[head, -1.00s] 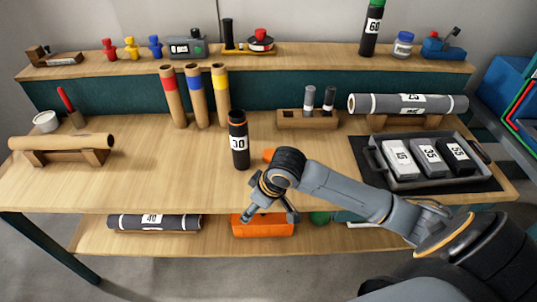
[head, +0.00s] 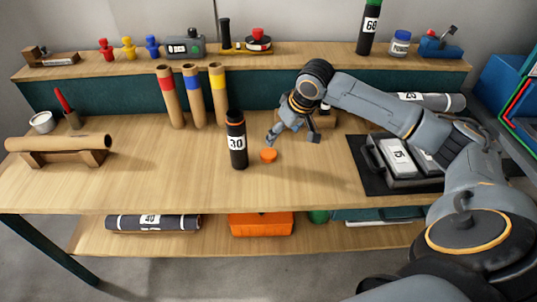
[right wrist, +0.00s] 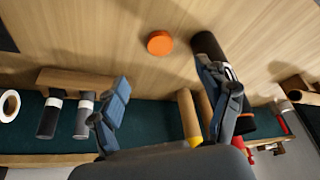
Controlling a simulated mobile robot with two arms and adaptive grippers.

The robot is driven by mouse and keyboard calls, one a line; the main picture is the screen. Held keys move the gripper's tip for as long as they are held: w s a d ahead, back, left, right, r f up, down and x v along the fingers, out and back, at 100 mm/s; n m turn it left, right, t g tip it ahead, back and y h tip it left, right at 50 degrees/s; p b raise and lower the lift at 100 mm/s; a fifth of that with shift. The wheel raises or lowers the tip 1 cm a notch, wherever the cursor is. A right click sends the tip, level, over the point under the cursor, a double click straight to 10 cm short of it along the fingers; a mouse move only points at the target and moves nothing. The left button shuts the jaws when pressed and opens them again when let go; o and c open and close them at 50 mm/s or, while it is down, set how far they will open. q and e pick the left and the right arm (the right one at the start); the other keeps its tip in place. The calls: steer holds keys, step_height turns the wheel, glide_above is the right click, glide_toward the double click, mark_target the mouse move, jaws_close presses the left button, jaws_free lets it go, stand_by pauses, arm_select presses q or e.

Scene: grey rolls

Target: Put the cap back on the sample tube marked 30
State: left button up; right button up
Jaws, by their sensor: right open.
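The dark sample tube marked 30 (head: 237,150) stands upright on the workbench, with an orange ring near its top. The orange cap (head: 268,155) lies on the bench just right of the tube. My right gripper (head: 292,138) is open and empty, above the bench behind and right of the cap. In the right wrist view the cap (right wrist: 159,43) lies beyond the open fingers (right wrist: 163,80), between their lines. The dark tube (right wrist: 207,45) is partly hidden behind the right-hand finger there. My left gripper is not in view.
Three cardboard tubes with coloured bands (head: 195,100) stand behind the tube marked 30. My right arm partly covers a small wooden rack (head: 323,122), a grey roll (head: 440,101) and a tray (head: 376,160) of labelled boxes. The bench front (head: 190,185) is clear.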

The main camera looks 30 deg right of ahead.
glide_toward(269, 154)
steer(key=f, duration=0.3)
steer(key=shift+w+a+f, duration=0.1)
steer(key=shift+w+a, duration=0.05)
steer(key=shift+w, duration=0.1)
steer(key=x, duration=0.2)
steer(key=w+p+x, duration=0.1)
steer(key=x, duration=0.1)
steer(key=shift+w+f, duration=0.2)
steer(key=shift+f, duration=0.2)
steer(key=shift+c, duration=0.5)
steer(key=c, duration=0.8)
